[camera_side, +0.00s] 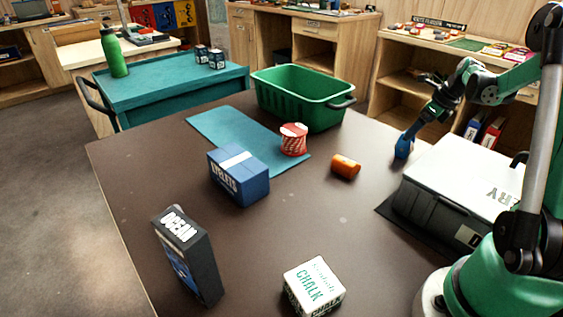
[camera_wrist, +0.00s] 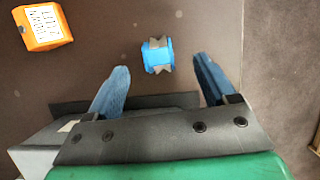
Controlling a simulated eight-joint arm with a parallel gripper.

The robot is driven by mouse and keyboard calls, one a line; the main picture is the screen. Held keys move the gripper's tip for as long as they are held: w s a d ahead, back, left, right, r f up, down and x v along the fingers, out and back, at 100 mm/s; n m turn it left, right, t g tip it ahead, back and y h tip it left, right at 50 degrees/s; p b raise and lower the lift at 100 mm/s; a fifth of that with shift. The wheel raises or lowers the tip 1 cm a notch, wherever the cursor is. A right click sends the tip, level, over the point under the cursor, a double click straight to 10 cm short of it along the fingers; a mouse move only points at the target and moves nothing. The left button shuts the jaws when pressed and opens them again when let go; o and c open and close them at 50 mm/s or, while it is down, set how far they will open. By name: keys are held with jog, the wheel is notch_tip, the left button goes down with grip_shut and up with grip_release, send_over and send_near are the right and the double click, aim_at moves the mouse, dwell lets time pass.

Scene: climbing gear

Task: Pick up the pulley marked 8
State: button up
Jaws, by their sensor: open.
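A small blue pulley-like piece with grey jagged-looking parts (camera_wrist: 157,56) lies on the dark table in the wrist view. No number can be read on it. My gripper (camera_wrist: 160,66) is open and empty; its two blue fingers are spread to the left and right of the piece in that view, with gaps on both sides. In the side view my gripper (camera_side: 404,146) is low over the table's right part, left of the battery-style case. The pulley cannot be told apart from the blue fingers there.
An orange labelled piece (camera_wrist: 42,27) lies nearby; an orange cylinder (camera_side: 345,166) shows in the side view. The white-lidded case (camera_side: 465,175) stands close right. A red-white spool (camera_side: 293,139), blue box (camera_side: 238,177) and green bin (camera_side: 300,98) are farther left.

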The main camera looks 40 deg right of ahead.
aim_at(405, 140)
jog(key=shift+x, duration=2.6)
grip_shut()
